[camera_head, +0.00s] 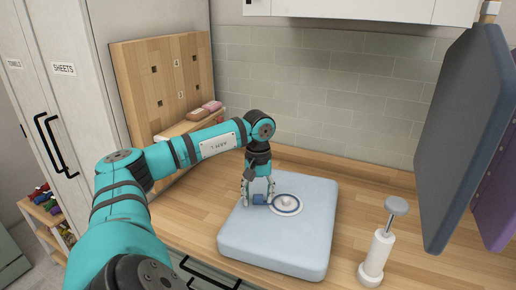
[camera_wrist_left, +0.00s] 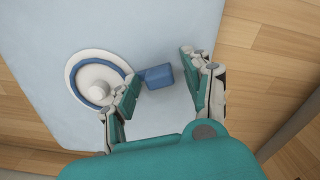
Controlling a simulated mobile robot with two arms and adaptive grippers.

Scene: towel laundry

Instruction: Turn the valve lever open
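The valve is a white round disc with a blue ring and a raised centre knob (camera_head: 288,204); it also shows in the left wrist view (camera_wrist_left: 97,88). It lies on a pale blue padded block (camera_head: 275,248). Its lever, a short blue tab (camera_wrist_left: 160,76), sticks out from the ring toward my left gripper; in the head view the tab (camera_head: 259,199) sits between the fingertips. My left gripper (camera_head: 258,202) points down with its fingers apart, one on each side of the tab. Contact cannot be told. My right gripper is not in view.
A white pump-like cylinder with a grey round top (camera_head: 379,254) stands right of the block. Blue-grey (camera_head: 468,130) and purple panels hang at the right. A wooden pegboard (camera_head: 165,85) and small folded towels (camera_head: 205,110) are behind my left arm. The wooden counter (camera_head: 345,185) is clear behind the block.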

